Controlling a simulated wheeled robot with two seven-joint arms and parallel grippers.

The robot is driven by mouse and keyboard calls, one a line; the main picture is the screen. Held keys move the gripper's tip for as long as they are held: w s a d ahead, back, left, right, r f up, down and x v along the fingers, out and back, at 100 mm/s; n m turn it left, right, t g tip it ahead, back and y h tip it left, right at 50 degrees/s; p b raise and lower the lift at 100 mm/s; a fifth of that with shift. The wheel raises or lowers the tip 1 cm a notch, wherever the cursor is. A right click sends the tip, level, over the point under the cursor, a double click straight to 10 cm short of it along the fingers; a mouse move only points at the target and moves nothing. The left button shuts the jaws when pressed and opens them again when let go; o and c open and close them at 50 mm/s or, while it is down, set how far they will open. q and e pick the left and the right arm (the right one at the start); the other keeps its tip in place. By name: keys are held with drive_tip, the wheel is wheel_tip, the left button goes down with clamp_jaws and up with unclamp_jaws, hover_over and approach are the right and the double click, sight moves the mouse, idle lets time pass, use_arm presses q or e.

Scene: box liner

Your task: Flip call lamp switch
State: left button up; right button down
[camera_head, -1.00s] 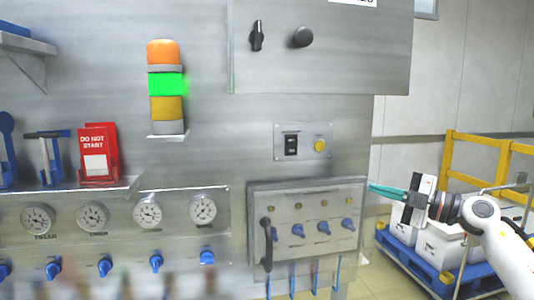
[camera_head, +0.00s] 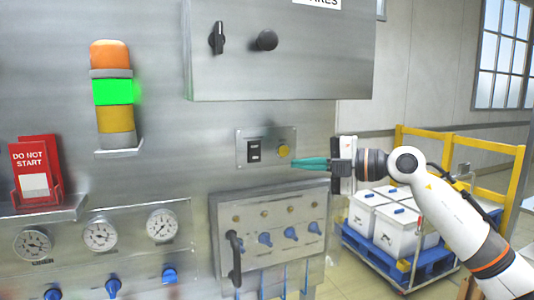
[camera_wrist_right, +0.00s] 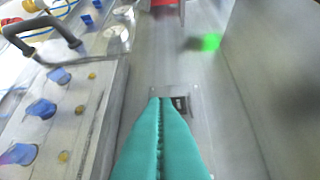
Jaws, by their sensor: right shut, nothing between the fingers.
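A small metal switch plate (camera_head: 240,155) is on the steel wall. It carries a black rocker switch (camera_head: 254,151) and a yellow round button (camera_head: 284,151). In the right wrist view the switch (camera_wrist_right: 181,104) shows just past my fingertips, partly hidden by them. A signal lamp tower (camera_head: 114,92) with orange, lit green and amber sections is up and to the left. My right gripper (camera_head: 294,164) has teal fingers, shut and empty, pointing left just below the yellow button. In the wrist view its fingertips (camera_wrist_right: 161,100) overlap the plate. My left gripper is out of view.
A valve box (camera_head: 270,200) with blue knobs and a black handle juts out below the plate. A steel cabinet (camera_head: 285,75) overhangs above. Gauges (camera_head: 100,235) and a red sign (camera_head: 36,168) are at left. White bins (camera_head: 398,230) stand on a blue cart at right.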

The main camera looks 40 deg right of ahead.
sight(251, 160)
drive_tip(key=p+x, duration=0.3)
drive_tip(key=x, duration=0.1)
drive_tip(key=r+p+x, duration=0.1)
drive_tip(key=p+x, duration=0.1)
drive_tip(key=shift+w+a+p, duration=0.15)
drive_tip(key=shift+w+p, duration=0.1)
drive_tip(key=shift+p, duration=0.1)
drive_tip(key=w+p, duration=0.1)
drive_tip(key=w+f+p, duration=0.1)
drive_tip(key=w, duration=0.1)
drive_tip(key=shift+w+d, duration=0.2)
drive_tip(key=shift+d, duration=0.05)
drive_tip(key=shift+w+d+f, duration=0.15)
drive_tip(key=shift+w+f, duration=0.1)
drive_tip(key=shift+w, duration=0.2)
